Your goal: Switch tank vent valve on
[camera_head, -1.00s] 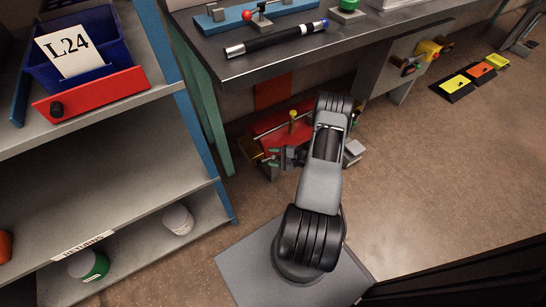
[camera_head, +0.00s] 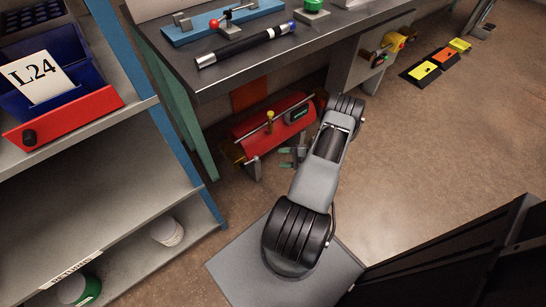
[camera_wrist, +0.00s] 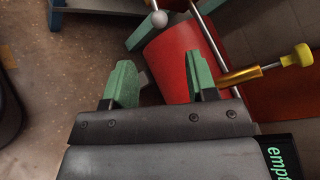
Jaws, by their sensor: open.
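The red tank (camera_head: 270,125) lies on its side under the workbench. A yellow-knobbed brass stem (camera_head: 270,117) stands on it; in the wrist view the yellow knob (camera_wrist: 302,55) is at right. My gripper (camera_head: 287,158) is open and empty in front of the tank. Its green fingers (camera_wrist: 160,82) are apart, the right one overlapping the red tank in the wrist view. A dark display (camera_wrist: 279,158) reads "empt", cut off by the edge.
The workbench (camera_head: 215,75) overhangs the tank, with a black cylinder (camera_head: 245,45) on top. A shelf unit (camera_head: 125,195) with a blue bin (camera_head: 60,105) stands at left. A yellow-handled fitting (camera_head: 393,42) is on the panel at right. The floor (camera_head: 430,150) at right is open.

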